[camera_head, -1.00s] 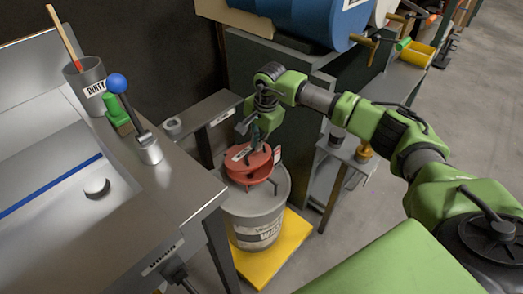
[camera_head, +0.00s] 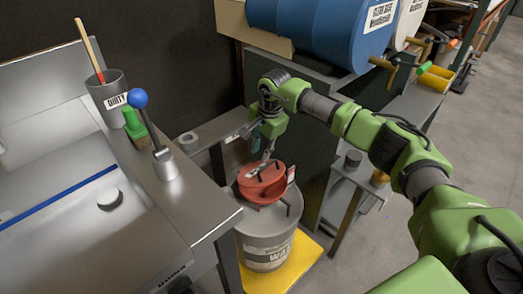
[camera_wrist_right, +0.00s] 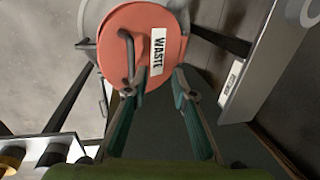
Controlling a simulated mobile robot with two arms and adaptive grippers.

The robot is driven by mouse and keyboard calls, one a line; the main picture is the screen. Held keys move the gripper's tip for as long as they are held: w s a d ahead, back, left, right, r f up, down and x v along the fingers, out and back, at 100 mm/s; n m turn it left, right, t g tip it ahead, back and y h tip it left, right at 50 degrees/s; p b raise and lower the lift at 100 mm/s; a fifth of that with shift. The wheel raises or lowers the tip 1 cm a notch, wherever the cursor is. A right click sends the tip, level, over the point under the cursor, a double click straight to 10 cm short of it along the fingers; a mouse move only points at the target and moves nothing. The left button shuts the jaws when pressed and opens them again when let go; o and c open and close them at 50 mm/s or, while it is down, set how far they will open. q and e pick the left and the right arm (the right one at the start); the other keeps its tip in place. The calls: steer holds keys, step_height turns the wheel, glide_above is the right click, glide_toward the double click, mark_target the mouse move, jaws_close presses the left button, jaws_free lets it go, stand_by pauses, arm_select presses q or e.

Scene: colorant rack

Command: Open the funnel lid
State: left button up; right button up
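The red funnel (camera_head: 279,194) sits on top of the grey waste drum (camera_head: 264,240). Its round red lid (camera_head: 252,187) shows in the right wrist view (camera_wrist_right: 112,45) with a white WASTE label and a bent dark handle (camera_wrist_right: 128,62). Whether the lid is fully down is unclear. My right gripper (camera_head: 266,156) is just above the lid's far edge. In the wrist view its two fingers (camera_wrist_right: 155,90) are apart with nothing between them, the left one close to the handle's base. Contact cannot be told. My left gripper is not in view.
A steel table (camera_head: 150,215) at left holds a DIRTY cup (camera_head: 108,97), a green brush (camera_head: 135,126) and a blue-knobbed lever (camera_head: 140,98). A blue barrel (camera_head: 325,30) is behind. The drum stands on a yellow base (camera_head: 300,258). Open floor lies at right.

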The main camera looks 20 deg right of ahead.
steer(key=shift+s+d+r, duration=0.1)
steer(key=shift+d+r, duration=0.05)
steer(key=shift+r, duration=0.25)
step_height(320, 180, up, 11)
steer(key=s, duration=0.2)
steer(key=shift+d, duration=0.3)
